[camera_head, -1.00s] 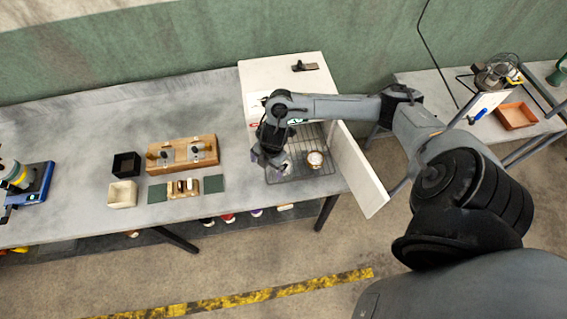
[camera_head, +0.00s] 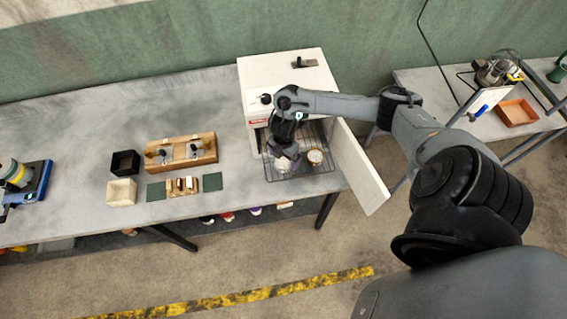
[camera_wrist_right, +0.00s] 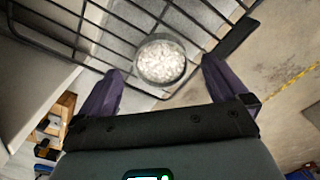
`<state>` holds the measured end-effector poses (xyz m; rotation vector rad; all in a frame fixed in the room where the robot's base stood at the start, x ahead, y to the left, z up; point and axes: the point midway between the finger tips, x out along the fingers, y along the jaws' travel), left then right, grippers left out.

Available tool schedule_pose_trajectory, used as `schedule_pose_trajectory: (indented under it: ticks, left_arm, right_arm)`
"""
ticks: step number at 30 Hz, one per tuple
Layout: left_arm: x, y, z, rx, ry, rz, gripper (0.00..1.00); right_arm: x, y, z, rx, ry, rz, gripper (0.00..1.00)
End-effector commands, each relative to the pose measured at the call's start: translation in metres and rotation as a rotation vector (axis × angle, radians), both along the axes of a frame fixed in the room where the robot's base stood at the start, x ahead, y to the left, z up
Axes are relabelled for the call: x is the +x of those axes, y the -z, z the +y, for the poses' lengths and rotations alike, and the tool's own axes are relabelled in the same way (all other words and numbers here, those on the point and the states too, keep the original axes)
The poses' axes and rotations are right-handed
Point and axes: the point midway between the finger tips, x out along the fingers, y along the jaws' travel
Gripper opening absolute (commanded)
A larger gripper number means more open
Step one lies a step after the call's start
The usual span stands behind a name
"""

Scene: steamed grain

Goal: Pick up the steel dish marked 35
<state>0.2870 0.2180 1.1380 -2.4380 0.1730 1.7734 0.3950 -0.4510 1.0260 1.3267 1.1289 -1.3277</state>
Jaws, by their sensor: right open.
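A round steel dish filled with pale grains (camera_wrist_right: 160,60) shows in the right wrist view, between my spread fingers and apart from both. In the head view, one dish (camera_head: 283,165) sits just under my right gripper (camera_head: 284,154), partly covered by it. A second dish (camera_head: 315,157) with a brownish rim stands to its right. Both are on the wire rack (camera_head: 300,178) before the white oven-like box. My right gripper (camera_wrist_right: 161,67) is open and empty, its dark purple fingers either side of the dish. No mark 35 is legible. My left gripper is not seen.
The white box (camera_head: 285,68) stands behind the rack. Its open door (camera_head: 360,170) bounds the rack on the right. Left on the table are a wooden holder (camera_head: 181,152), a black box (camera_head: 125,163) and a cream box (camera_head: 121,192). The table between holder and rack is clear.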

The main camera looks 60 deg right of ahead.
Motion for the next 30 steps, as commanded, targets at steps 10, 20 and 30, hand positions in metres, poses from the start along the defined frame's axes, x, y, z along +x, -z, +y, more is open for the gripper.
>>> schedule_pose_trajectory:
  ticks: [10, 20, 30]
  left_arm:
    - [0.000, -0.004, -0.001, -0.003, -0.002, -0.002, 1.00]
    - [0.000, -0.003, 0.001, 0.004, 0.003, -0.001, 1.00]
    - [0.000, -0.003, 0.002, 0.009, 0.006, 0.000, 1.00]
  right_arm:
    - [-0.001, 0.029, 0.001, -0.001, -0.001, -0.001, 1.00]
    - [-0.001, 0.029, 0.000, -0.002, -0.001, -0.002, 0.80]
    - [-0.001, 0.029, 0.000, -0.002, -0.001, -0.002, 0.40]
